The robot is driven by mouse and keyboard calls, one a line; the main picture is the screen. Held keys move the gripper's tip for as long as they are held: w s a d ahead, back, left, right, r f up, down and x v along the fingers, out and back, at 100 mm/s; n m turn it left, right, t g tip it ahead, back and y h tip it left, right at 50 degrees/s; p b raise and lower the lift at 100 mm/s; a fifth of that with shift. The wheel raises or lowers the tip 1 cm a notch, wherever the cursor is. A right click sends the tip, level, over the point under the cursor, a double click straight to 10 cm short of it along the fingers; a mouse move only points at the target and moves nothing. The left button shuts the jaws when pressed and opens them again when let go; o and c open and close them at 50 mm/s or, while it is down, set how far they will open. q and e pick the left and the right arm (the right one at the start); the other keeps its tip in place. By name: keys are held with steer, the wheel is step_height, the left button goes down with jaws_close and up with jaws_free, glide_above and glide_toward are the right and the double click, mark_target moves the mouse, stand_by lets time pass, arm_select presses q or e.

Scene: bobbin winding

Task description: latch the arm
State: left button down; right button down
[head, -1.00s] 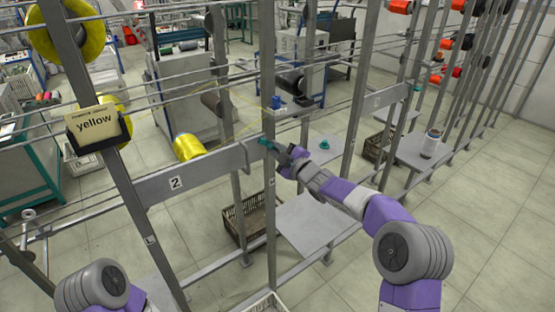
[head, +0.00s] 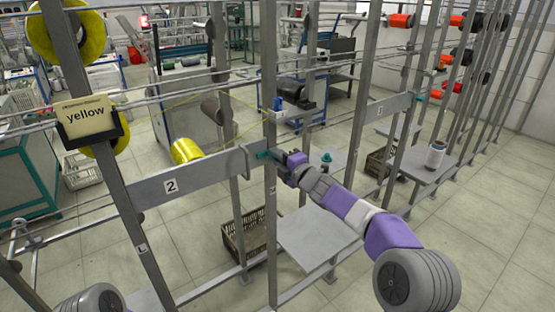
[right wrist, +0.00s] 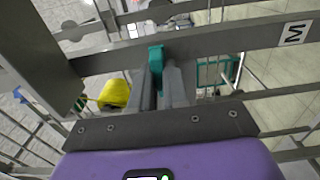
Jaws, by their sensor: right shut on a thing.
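A small teal handle (head: 264,155) sits at the right end of the grey crossbar marked 2 (head: 190,177), by an upright post (head: 270,205). My right gripper (head: 277,156) is shut on this teal handle. In the right wrist view the teal handle (right wrist: 156,57) stands up between my right gripper's fingers (right wrist: 163,82), in front of the grey bar (right wrist: 200,45). The fingers hide its lower part. I cannot tell whether the handle is latched. My left gripper is out of view; only part of my left arm shows at the bottom left.
A yellow bobbin (head: 186,150) lies behind the crossbar, with yellow thread running right towards a blue part (head: 277,103). A yellow label (head: 87,116) hangs on the left post. A brown crate (head: 250,232) and a grey plate (head: 315,236) are low behind the posts.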

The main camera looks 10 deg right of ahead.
steer(key=shift+r, duration=0.15)
steer(key=c, duration=1.1)
jaws_free()
steer(key=shift+w+a, duration=0.1)
steer(key=shift+v, duration=3.85)
